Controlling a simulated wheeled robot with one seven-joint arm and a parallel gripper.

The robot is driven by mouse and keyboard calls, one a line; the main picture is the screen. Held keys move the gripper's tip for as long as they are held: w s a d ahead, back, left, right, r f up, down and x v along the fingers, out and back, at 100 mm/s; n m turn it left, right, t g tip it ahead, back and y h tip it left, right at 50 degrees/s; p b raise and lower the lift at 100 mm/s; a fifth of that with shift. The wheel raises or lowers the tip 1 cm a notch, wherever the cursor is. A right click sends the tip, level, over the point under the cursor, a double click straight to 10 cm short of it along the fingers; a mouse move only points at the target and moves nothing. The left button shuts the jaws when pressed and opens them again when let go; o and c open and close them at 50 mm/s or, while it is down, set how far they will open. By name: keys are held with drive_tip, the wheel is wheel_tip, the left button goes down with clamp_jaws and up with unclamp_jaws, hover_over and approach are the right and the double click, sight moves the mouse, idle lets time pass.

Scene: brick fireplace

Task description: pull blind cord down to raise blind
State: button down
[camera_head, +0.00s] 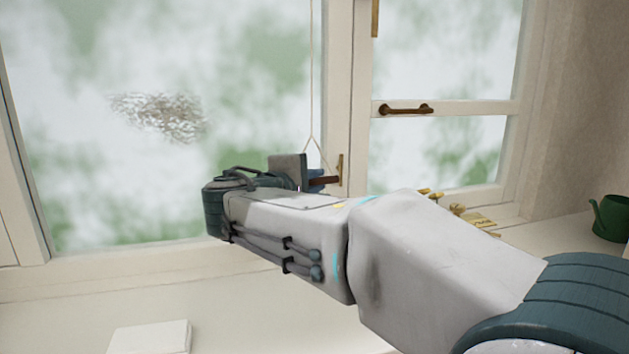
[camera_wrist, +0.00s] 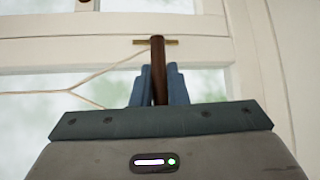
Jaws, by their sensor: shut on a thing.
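The blind cord (camera_head: 312,70) hangs from the top of the camera_head view in front of the window and splits into two strands above a short dark brown wooden handle (camera_head: 325,181). The cord (camera_wrist: 115,65) shows in the camera_wrist view, running off to the left, with its fork near the handle. My gripper (camera_wrist: 158,85) has its blue fingers shut around the handle (camera_wrist: 157,70), whose end sticks out past the fingertips. In the camera_head view my gripper (camera_head: 314,181) is partly hidden by its own body. The blind is out of view.
The window frame (camera_head: 343,90) with a brass plate (camera_head: 340,168) is close behind the handle. A brown window handle (camera_head: 405,109) is at the right. Small brass items (camera_head: 457,209) and a green watering can (camera_head: 611,217) stand on the sill. A white block (camera_head: 150,337) lies below left.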

drive_tip(key=shift+f, duration=0.15)
drive_tip(key=c, duration=1.4)
unclamp_jaws()
drive_tip(key=shift+c, duration=0.2)
drive_tip(key=p+v, duration=0.2)
drive_tip(key=v, duration=1.2)
drive_tip(key=shift+d, duration=0.1)
